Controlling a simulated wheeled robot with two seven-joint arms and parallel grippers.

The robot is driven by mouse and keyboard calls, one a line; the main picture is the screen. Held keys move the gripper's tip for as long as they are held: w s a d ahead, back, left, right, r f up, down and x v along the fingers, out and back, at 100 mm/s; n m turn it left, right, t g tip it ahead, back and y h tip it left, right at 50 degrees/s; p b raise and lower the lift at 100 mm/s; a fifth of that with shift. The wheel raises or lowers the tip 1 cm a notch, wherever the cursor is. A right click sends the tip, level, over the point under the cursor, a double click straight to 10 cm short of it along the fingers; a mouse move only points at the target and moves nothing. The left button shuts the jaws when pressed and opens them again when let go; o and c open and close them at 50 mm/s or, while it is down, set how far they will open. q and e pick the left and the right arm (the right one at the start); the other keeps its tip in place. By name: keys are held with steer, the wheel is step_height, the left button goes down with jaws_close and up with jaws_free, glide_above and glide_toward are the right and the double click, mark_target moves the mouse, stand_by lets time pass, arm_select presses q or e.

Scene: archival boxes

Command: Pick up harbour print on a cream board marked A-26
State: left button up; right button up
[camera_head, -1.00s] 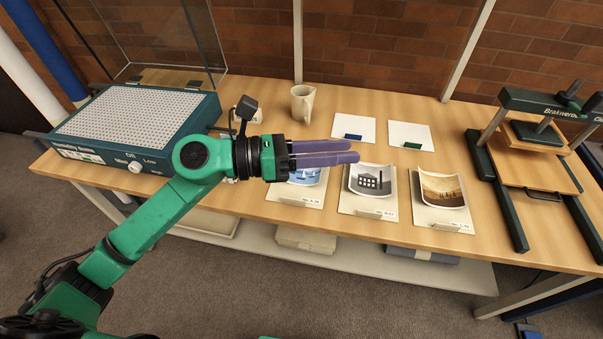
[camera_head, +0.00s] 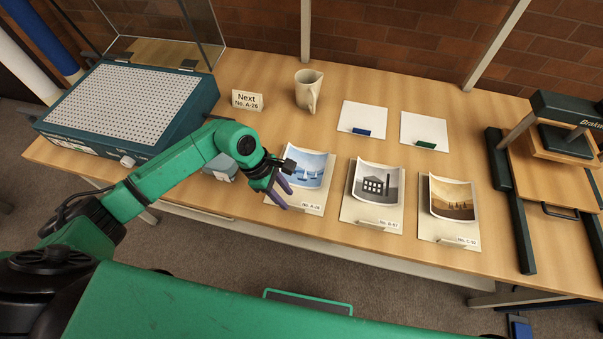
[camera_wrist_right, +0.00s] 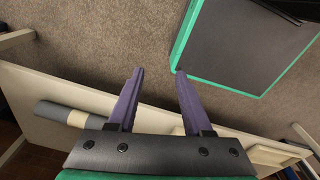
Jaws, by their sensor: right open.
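The harbour print (camera_head: 312,169), blue with pale sails, lies curled on a cream board (camera_head: 313,203) labelled A-26, the leftmost of three in the head view. My left gripper (camera_head: 288,200) points downward at the left edge of this board, its purple fingers apart with nothing seen between them. It hides part of the board's left side; I cannot tell whether a finger touches it. My right gripper (camera_wrist_right: 154,74) shows in the right wrist view, open and empty, above the carpet beside the table's lower shelf.
A factory print (camera_head: 376,183) and a brown landscape print (camera_head: 452,197) lie to the right. Behind are a jug (camera_head: 307,90), a card reading "Next No. A-26" (camera_head: 247,101) and two white sheets. A perforated suction table (camera_head: 127,100) stands left, a press (camera_head: 555,150) right.

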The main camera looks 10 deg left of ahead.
mark_target(292, 205)
arm_select(q)
steer(key=x, duration=0.3)
steer(key=shift+s+d+r+p, duration=0.1)
steer(key=shift+d+r+p, duration=0.1)
steer(key=shift+p, duration=0.2)
steer(key=shift+s+d+f, duration=0.1)
steer(key=shift+f, duration=0.2)
steer(key=shift+c, duration=0.3)
steer(key=c, duration=0.5)
jaws_close()
arm_select(e)
steer(key=shift+w+r, duration=0.2)
steer(key=shift+r, duration=0.25)
steer(key=shift+w+r, duration=0.2)
steer(key=shift+r, duration=0.25)
steer(key=shift+w, duration=0.2)
